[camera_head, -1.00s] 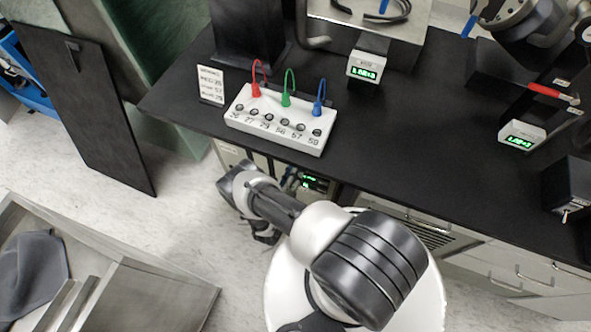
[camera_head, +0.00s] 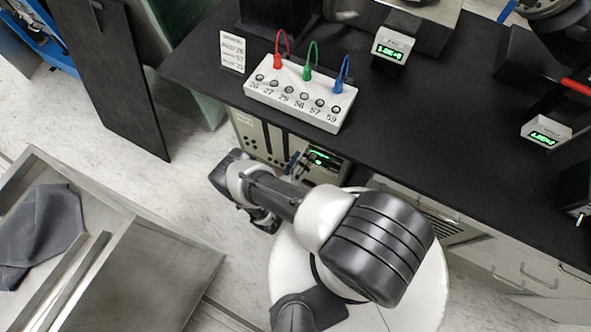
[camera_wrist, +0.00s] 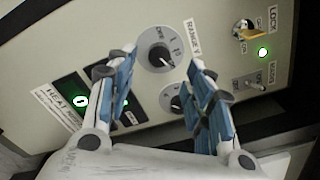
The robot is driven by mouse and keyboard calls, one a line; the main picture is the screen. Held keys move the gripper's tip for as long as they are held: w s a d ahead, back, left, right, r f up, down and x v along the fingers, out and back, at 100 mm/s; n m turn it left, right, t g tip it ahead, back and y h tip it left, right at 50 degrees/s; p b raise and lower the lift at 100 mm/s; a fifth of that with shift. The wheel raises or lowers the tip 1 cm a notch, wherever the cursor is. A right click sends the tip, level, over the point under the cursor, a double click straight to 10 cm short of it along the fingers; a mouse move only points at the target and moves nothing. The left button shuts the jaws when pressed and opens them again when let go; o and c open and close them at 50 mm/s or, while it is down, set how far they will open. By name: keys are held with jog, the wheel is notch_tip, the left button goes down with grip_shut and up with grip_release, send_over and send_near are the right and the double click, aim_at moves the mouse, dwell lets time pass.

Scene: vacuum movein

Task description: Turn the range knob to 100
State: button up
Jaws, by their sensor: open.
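In the wrist view, a dark round knob (camera_wrist: 158,55) with a silver face sits on a pale panel (camera_wrist: 215,60), beside a label that starts with RANGE. A second, smaller-looking knob (camera_wrist: 172,98) lies below it, partly behind my right finger. The scale marks are too small to read. My gripper (camera_wrist: 163,65) is open, its blue-padded fingers on either side of the upper knob in the picture. I cannot tell whether they touch it. In the head view, the instrument (camera_head: 322,160) with a green display is under the bench, by my gripper's end.
The panel also carries a lock switch (camera_wrist: 243,30), a lit green lamp (camera_wrist: 262,53), a toggle switch (camera_wrist: 252,83) and dark displays (camera_wrist: 72,92). The black bench (camera_head: 420,140) overhangs, with a white socket box (camera_head: 300,95) near its edge. A metal bin (camera_head: 150,270) stands left.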

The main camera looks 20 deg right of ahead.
jog(key=v, duration=0.6)
jog(key=shift+s+a, duration=0.1)
dwell(0.5)
